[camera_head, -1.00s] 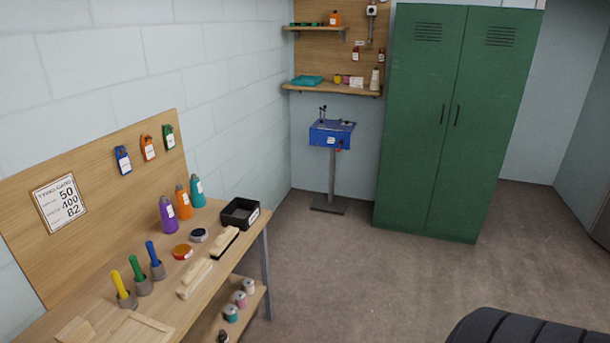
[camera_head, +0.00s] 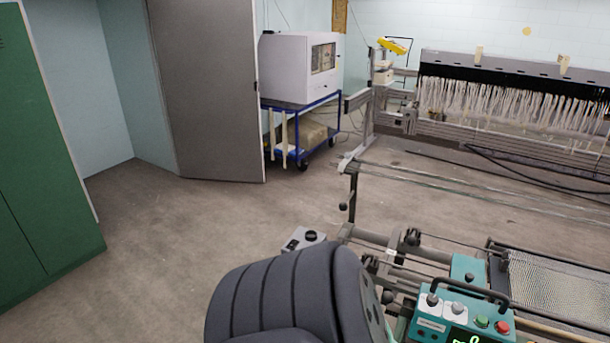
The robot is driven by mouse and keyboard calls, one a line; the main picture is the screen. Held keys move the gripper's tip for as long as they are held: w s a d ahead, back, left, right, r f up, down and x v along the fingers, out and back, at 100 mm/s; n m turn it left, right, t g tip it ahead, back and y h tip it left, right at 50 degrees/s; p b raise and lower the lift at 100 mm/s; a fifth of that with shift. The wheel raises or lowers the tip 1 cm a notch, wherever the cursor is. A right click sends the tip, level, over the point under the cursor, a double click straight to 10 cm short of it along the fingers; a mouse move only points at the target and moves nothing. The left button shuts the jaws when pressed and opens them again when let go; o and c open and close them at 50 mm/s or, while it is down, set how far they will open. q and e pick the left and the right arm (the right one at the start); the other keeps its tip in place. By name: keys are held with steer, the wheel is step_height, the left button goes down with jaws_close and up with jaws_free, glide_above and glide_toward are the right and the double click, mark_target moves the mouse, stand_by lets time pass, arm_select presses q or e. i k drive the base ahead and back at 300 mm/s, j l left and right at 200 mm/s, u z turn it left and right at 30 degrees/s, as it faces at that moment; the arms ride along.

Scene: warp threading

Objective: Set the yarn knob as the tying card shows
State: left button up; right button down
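A teal control box (camera_head: 434,326) stands at the bottom right, partly cut off by the lower edge. Its top carries two grey knobs, a green button (camera_head: 482,321) and a red button (camera_head: 502,327). A corner of a dark display with green marks shows below them. A small grey box with a black knob (camera_head: 311,236) sits left of it at the machine frame. I cannot tell which knob is the yarn knob or read any setting. The tying card is out of view now.
A long machine frame with a warp sheet (camera_head: 560,290) fills the right side. White yarns hang from a black beam (camera_head: 500,75) behind it. A blue cart (camera_head: 300,105) with a white cabinet stands by a grey door (camera_head: 205,90). The floor at left is open.

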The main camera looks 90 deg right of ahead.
mark_target(432, 300)
steer(key=k+z, duration=0.2)
steer(key=z, duration=0.25)
steer(key=k+z, duration=0.2)
steer(key=z, duration=0.25)
steer(key=k+l+z, duration=0.15)
steer(key=z, duration=0.3)
steer(key=k+l+z, duration=0.15)
steer(key=z, duration=0.3)
